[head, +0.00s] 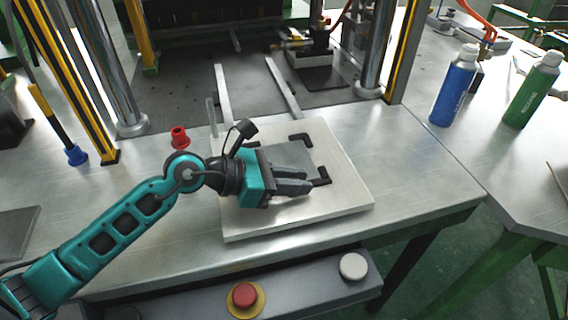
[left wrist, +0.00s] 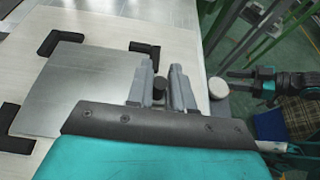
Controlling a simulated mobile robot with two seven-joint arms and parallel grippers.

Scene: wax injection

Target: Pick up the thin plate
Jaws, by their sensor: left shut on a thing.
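The thin plate (head: 283,154) is a flat grey metal sheet on a pale board (head: 345,200), among black corner brackets. It also shows in the left wrist view (left wrist: 80,80), with brackets near its corners. I cannot tell if the plate is lifted off the board. In the left wrist view the fingers (left wrist: 162,88) are at the plate's right edge. My right gripper (left wrist: 238,80) shows small at the right there; its opening is unclear.
A red button (head: 244,295) and a white button (head: 353,266) sit on the panel below the table edge. A small red piece (head: 180,137) stands behind my left wrist. Blue (head: 455,88) and green (head: 533,90) bottles stand at the right. Press columns rise behind the board.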

